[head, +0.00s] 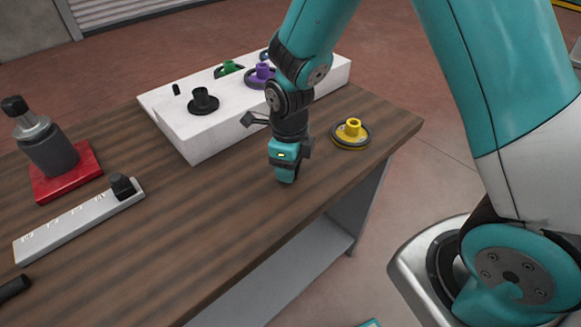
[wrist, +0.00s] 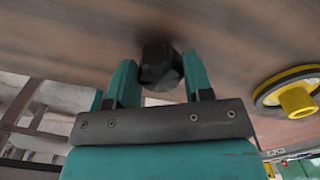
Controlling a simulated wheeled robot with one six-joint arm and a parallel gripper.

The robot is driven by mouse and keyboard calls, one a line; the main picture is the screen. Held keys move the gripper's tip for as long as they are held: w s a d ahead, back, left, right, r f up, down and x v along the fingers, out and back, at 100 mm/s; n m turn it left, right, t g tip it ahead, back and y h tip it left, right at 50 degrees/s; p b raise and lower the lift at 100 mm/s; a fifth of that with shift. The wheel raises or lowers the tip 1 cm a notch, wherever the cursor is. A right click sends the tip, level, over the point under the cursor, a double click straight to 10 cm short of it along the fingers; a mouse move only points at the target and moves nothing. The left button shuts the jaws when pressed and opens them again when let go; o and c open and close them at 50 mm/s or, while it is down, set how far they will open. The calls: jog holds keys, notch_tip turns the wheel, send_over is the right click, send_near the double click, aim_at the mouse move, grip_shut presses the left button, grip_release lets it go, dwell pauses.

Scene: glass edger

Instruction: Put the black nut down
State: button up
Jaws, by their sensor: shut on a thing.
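The black nut (wrist: 160,58) is a dark, faceted piece between the two teal fingers of my gripper (wrist: 160,82) in the wrist view. My gripper is shut on it. In the head view my gripper (head: 285,174) points down at the wooden table (head: 230,215), close to its surface, in front of the white block. The nut is hidden behind the gripper there. In the wrist view the nut is right by the wood; I cannot tell whether it touches.
A yellow wheel with a hub (head: 352,132) lies right of my gripper. The white block (head: 205,140) behind carries black (head: 203,101), green (head: 228,69) and purple (head: 262,74) wheels. A grey gauge with a black knob (head: 80,222) and a red-based device (head: 68,176) stand left. Wood between is clear.

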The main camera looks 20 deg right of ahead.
jog(key=shift+f, duration=0.8)
jog(key=o, duration=1.1)
jog(key=shift+r, duration=0.1)
notch_tip(320, 180, up, 12)
jog(key=b, duration=0.1)
jog(key=s+a+r+n+y, duration=0.1)
jog(key=s+r+n, duration=0.2)
jog(key=s+n, duration=0.3)
jog(key=s+a+r+n+y, duration=0.1)
jog(key=s+r+n, duration=0.2)
jog(key=n, duration=1.3)
jog(key=s+a+r+n+y, duration=0.2)
jog(key=s+r+n, duration=0.1)
jog(key=s+n, duration=0.6)
jog(key=shift+s+a+r+n, duration=0.1)
jog(key=shift+s+r+n, duration=0.05)
jog(key=shift+n, duration=0.55)
jog(key=shift+s+r+n, duration=0.1)
jog(key=shift+r+n, duration=0.05)
jog(key=shift+n, duration=0.55)
